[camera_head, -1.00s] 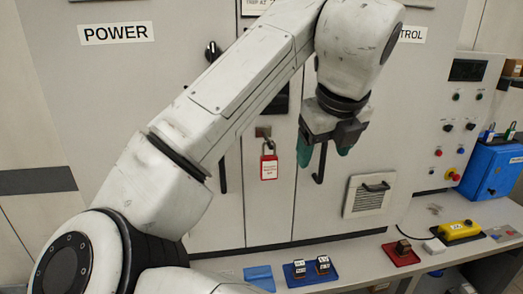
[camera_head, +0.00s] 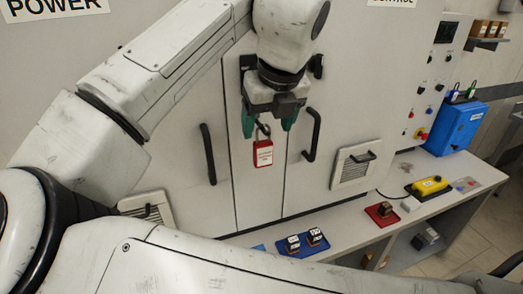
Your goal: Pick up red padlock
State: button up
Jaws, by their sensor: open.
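The red padlock (camera_head: 263,153) with a white label hangs by its shackle in front of the cabinet doors (camera_head: 258,195), in the head view. My gripper (camera_head: 269,129) is open and points down just above the padlock's body. Its green-tipped fingers appear on either side of the shackle. I cannot tell whether a finger touches the shackle. The hasp that the padlock hangs from is hidden behind my gripper.
Black door handles (camera_head: 208,154) and (camera_head: 312,134) stand out to the left and right of the padlock. A grey bench (camera_head: 345,229) below carries a blue tray (camera_head: 289,245), a red tray (camera_head: 380,219), a yellow control box (camera_head: 430,186) and a blue box (camera_head: 455,128).

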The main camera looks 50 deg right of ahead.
aim_at(263, 142)
jog(key=shift+w+p+x, duration=0.1)
jog(key=shift+p+x, duration=0.15)
jog(key=shift+x, duration=1.1)
jog(key=shift+w+p+x, duration=0.15)
jog(key=shift+p+x, duration=0.05)
jog(key=shift+x, duration=1.15)
jog(key=shift+r, duration=0.15)
jog(key=shift+s, duration=0.1)
jog(key=shift+c, duration=0.4)
jog(key=c, duration=1.1)
jog(key=shift+r, duration=0.1)
